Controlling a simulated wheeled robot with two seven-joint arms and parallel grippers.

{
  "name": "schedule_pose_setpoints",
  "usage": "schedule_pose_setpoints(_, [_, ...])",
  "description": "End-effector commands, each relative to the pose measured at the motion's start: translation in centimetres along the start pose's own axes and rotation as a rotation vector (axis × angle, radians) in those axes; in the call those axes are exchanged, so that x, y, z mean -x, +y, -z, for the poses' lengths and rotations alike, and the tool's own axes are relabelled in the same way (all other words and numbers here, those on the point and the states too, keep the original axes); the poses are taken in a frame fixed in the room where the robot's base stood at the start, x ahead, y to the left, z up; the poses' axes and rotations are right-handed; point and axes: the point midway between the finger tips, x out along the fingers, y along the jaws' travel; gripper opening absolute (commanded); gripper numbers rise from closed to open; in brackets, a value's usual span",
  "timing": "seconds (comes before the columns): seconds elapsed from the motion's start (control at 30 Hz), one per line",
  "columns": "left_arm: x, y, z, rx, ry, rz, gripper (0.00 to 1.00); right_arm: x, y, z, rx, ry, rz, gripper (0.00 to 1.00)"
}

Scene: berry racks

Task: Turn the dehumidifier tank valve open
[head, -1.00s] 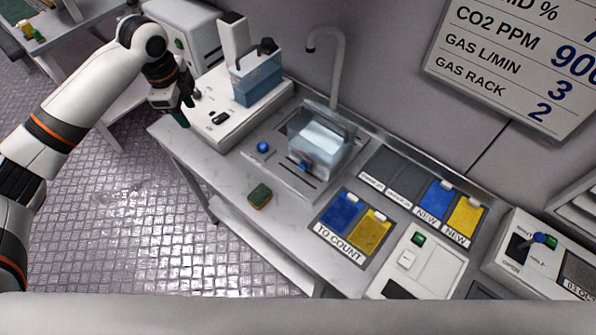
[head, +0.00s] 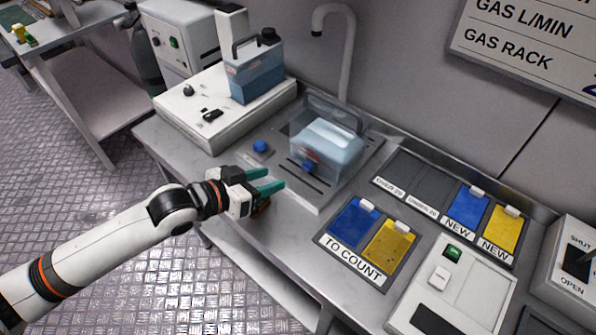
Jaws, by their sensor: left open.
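The clear tank (head: 335,150) with bluish water stands on the metal drain area of the bench. A blue valve (head: 309,167) sits low on its front face, and its exact turn angle is too small to tell. My left gripper (head: 276,178) is open and empty, its two green fingers pointing right toward the valve, apart from it and a little to its left. A round blue cap (head: 260,147) lies on the drain area left of the tank. My right gripper is not in view.
A curved tap (head: 347,50) rises behind the tank. A blue jug (head: 256,77) stands on a white machine (head: 215,108) at the left. A sponge is mostly hidden beneath my left gripper. Blue and yellow cards (head: 388,245) lie in labelled trays at the right.

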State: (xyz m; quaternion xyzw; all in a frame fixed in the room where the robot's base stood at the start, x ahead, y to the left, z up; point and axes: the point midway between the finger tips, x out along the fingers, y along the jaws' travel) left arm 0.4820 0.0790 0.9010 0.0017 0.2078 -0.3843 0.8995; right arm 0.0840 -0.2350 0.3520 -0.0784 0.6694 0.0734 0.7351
Motion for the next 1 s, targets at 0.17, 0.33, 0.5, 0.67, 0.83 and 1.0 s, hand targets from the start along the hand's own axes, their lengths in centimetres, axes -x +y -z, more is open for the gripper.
schedule_pose_setpoints(0.17, [-3.9,-0.1,-0.1,0.0,0.0,0.003,0.44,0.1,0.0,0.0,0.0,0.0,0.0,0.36])
schedule_pose_setpoints(0.33, [-6.9,-0.1,-0.1,-0.001,0.001,0.001,0.44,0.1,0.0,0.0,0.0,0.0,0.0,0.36])
schedule_pose_setpoints(0.5, [-8.8,0.0,0.0,-0.002,0.001,0.001,0.44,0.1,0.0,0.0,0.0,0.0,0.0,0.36])
schedule_pose_setpoints(0.67, [-9.4,0.0,0.0,-0.003,0.002,0.0,0.44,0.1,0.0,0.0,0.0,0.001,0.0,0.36])
schedule_pose_setpoints(0.83, [-9.4,0.0,0.0,-0.003,0.002,0.0,0.44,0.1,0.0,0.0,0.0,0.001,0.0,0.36])
schedule_pose_setpoints(1.0, [-9.4,0.0,0.0,-0.003,0.002,0.0,0.26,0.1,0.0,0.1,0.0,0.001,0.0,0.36])
